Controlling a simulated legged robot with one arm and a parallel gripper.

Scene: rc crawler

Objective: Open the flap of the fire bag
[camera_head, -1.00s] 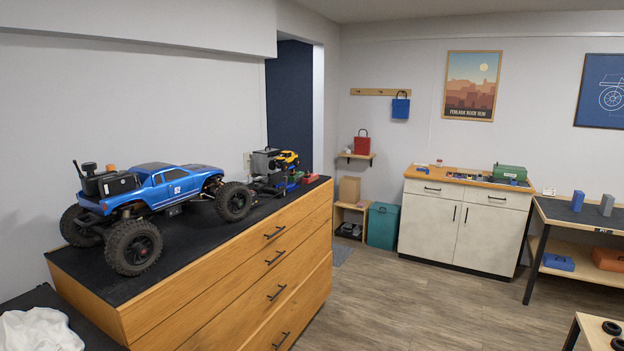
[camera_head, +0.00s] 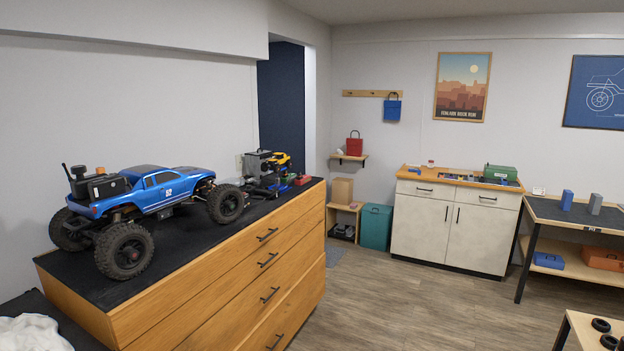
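A red bag (camera_head: 355,143) with a dark handle stands upright on a small wooden wall shelf (camera_head: 350,157) at the back of the room. It may be the fire bag, but no label can be read. Its flap is too small to make out, so I cannot tell whether it is open or shut. A blue bag (camera_head: 392,108) hangs from a wooden hook rail (camera_head: 362,93) above and to its right. My gripper is not in view.
A wooden drawer chest (camera_head: 225,290) with a blue truck (camera_head: 150,192) fills the left. A white cabinet (camera_head: 435,232) stands at the back, right of a teal box (camera_head: 376,227). A bench (camera_head: 545,211) is at right. The wood floor (camera_head: 400,310) between is clear.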

